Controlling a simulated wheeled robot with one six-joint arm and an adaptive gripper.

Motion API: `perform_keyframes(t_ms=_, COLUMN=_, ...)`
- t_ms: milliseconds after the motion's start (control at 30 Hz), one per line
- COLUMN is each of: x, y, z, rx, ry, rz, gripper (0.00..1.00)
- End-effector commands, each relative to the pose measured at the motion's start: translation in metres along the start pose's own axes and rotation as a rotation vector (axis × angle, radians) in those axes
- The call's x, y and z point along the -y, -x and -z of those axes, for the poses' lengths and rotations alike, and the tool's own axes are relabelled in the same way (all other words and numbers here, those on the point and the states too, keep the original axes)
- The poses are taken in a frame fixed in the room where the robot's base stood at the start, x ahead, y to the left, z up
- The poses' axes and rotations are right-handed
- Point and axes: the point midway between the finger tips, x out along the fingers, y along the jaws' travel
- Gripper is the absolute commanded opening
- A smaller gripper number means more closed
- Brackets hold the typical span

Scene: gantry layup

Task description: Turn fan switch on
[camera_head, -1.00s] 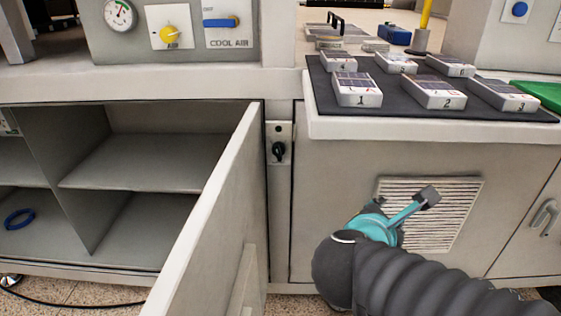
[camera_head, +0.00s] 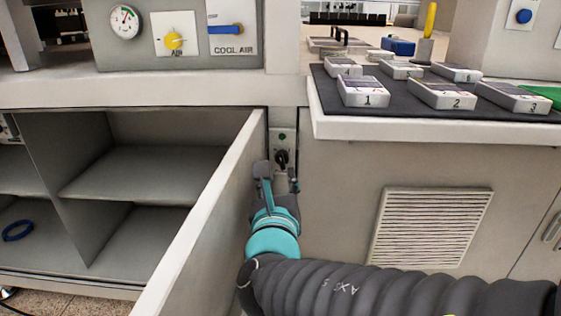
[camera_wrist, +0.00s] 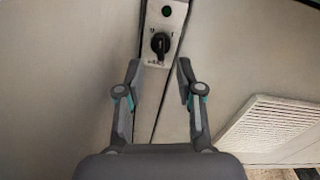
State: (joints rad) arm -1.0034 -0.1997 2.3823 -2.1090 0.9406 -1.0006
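The fan switch is most likely the black rotary knob (camera_head: 281,158) on a small light plate on the narrow post between the open door and the vented cabinet. A small green indicator (camera_head: 281,136) sits above the knob. In the wrist view the knob (camera_wrist: 160,44) lies ahead of my gripper (camera_wrist: 159,70), roughly centred between the two spread fingertips. My gripper is open and empty. In the head view my gripper (camera_head: 278,176) is just in front of and below the knob. I cannot tell whether a finger touches it. The plate's lettering is too small to read.
An open cabinet door (camera_head: 205,215) stands close on the left of my gripper. A vent grille (camera_head: 430,228) is on the cabinet front to the right. Above it, a worktop edge (camera_head: 420,128) juts out under numbered boxes. AIR and COOL AIR controls (camera_head: 174,40) are at upper left.

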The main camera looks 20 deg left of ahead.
Motion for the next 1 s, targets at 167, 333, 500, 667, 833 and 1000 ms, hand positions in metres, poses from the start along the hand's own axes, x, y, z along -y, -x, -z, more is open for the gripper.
perform_keyframes(t_ms=167, x=0.001, y=-0.035, z=0.001, rx=-0.002, ry=0.000, rz=0.004, gripper=0.36)
perform_keyframes(t_ms=333, x=0.001, y=-0.061, z=0.001, rx=-0.002, ry=0.000, rz=0.003, gripper=0.36)
perform_keyframes(t_ms=500, x=0.000, y=-0.075, z=0.001, rx=-0.002, ry=-0.001, rz=0.001, gripper=0.36)
perform_keyframes(t_ms=667, x=0.001, y=-0.080, z=0.000, rx=0.000, ry=-0.002, rz=0.001, gripper=0.36)
perform_keyframes(t_ms=833, x=0.000, y=-0.080, z=0.000, rx=0.000, ry=-0.002, rz=0.001, gripper=0.36)
perform_keyframes(t_ms=1000, x=0.000, y=-0.080, z=0.000, rx=-0.001, ry=-0.002, rz=0.001, gripper=0.06)
